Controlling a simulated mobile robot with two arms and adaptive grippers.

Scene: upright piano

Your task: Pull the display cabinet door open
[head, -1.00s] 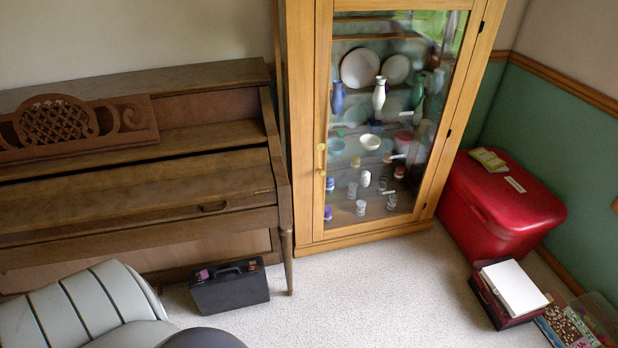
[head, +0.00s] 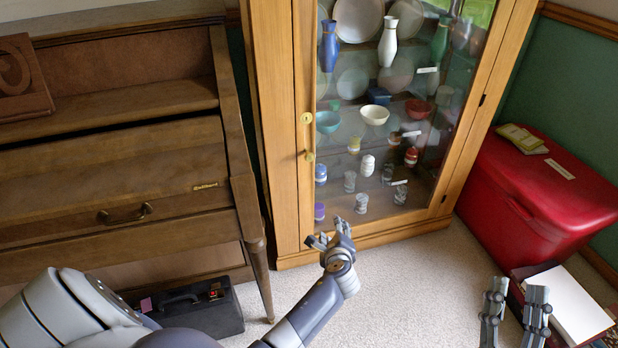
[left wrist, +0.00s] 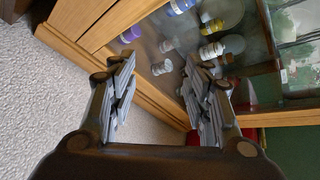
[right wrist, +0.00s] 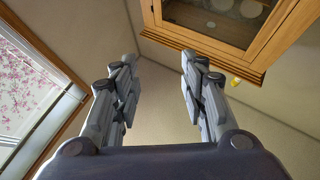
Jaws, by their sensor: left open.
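The wooden display cabinet (head: 277,130) stands in the middle of the head view, and its glass door (head: 345,100) is shut. A brass knob (head: 309,156) sits on the left side of the door frame, below a round brass lock plate (head: 306,118). My left gripper (head: 331,239) is open and empty in front of the cabinet's lower part, below the knob. In the left wrist view the gripper (left wrist: 157,85) has its fingers spread toward the cabinet's lower edge. My right gripper (head: 516,292) is open and empty at the lower right, also in the right wrist view (right wrist: 158,80).
An upright piano (head: 120,165) stands left of the cabinet, with a black case (head: 200,312) on the floor below. A red chest (head: 540,190) is at the right, with a box with a white top (head: 568,300) before it. Carpet (head: 420,270) in front of the cabinet is clear.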

